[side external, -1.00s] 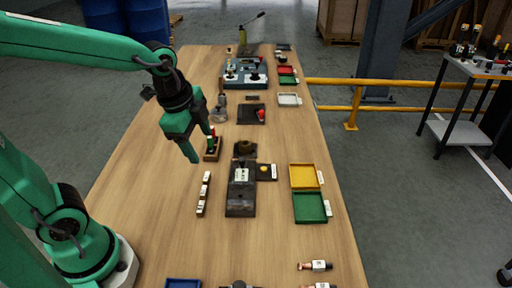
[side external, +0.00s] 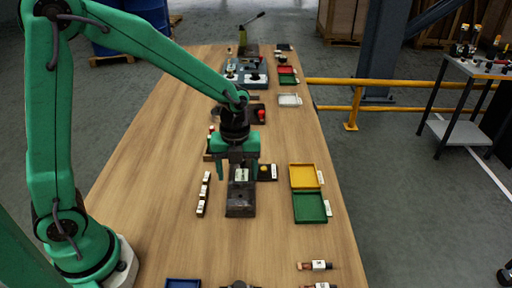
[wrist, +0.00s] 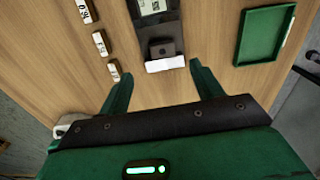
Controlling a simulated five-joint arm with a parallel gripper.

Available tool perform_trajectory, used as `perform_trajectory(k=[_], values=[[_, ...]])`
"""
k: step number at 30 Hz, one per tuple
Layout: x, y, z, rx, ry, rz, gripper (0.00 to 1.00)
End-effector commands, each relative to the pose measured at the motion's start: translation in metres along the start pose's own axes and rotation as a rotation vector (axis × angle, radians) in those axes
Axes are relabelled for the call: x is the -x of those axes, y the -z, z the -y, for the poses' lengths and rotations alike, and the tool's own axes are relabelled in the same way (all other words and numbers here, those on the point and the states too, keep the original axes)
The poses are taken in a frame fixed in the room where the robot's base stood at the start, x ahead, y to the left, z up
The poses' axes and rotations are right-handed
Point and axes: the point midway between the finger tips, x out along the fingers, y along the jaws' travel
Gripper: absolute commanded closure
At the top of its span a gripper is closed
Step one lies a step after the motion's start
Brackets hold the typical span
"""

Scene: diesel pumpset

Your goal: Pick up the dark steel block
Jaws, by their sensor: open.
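A small dark block (wrist: 165,48), which looks like the dark steel block, sits on a dark plate (wrist: 155,28) with a white strip along its near edge. The same dark plate (side external: 240,207) lies mid-table in the side view, where I cannot pick the block out clearly. My gripper (side external: 238,178) points down over the far part of this plate, near a pale label (side external: 241,174). In the wrist view my gripper (wrist: 160,70) has its green fingers spread wide and empty, with the block ahead between their lines. I cannot tell the exact height above it.
Several white-labelled pieces (side external: 203,193) stand in a row left of the plate. A green tray (side external: 310,208) and a yellow tray (side external: 303,177) lie to its right. Labelled cylinders (side external: 315,266) lie near the front right. The wooden table (side external: 150,200) is clear at left.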

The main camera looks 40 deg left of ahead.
Motion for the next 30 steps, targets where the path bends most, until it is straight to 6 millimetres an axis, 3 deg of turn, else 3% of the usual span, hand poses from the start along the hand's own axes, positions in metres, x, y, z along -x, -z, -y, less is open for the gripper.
perform_trajectory(k=[30], values=[[-0.039,0.0,0.002,-0.025,-0.006,-0.004,0.35]])
